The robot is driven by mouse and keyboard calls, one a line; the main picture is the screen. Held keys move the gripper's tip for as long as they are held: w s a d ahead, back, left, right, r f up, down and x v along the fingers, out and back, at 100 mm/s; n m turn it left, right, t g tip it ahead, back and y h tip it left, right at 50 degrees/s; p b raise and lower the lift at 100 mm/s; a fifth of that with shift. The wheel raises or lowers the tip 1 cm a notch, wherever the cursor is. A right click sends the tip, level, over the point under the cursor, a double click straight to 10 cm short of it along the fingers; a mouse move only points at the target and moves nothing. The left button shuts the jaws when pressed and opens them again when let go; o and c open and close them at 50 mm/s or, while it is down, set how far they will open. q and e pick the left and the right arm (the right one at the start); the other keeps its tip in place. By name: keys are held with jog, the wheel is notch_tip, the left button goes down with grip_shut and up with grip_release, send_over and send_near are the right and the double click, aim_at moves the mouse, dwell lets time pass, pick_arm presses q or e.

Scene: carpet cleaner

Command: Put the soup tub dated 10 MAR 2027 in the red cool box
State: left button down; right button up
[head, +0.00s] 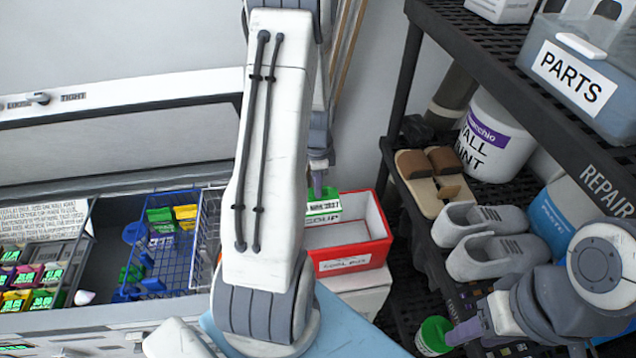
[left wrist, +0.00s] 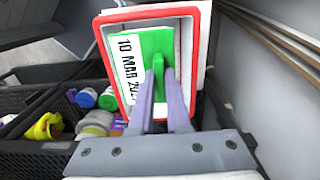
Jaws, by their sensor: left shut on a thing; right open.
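A soup tub (head: 324,207) with a green lid and white SOUP label is held in my left gripper (head: 318,190). In the left wrist view, the green lid (left wrist: 153,48) bears a label reading 10 MAR 202, its last digit hidden. The fingers (left wrist: 165,78) are shut on the lid. The red cool box (head: 352,257) is open, and the tub is at its left part, within the red rim (left wrist: 204,45) as seen from the wrist. How deep the tub sits is unclear. My right gripper (head: 455,335) is open beside another green-lidded tub (head: 432,336) at lower right.
A black shelf rack at right carries shoes (head: 490,245), sandals (head: 425,178), a paint bucket (head: 493,135) and a PARTS box (head: 575,85). A blue wire basket (head: 175,262) and several small coloured boxes (head: 30,275) lie in a chest at left. A wall stands behind the cool box.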

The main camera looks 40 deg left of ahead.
pick_arm(q)
notch_tip(320, 180, down, 18)
jog(key=b, duration=1.2)
jog(key=shift+r, duration=0.15)
jog(key=c, duration=0.8)
grip_release()
notch_tip(320, 180, up, 10)
jog(key=shift+r+b, duration=0.25)
jog(key=shift+b, duration=0.35)
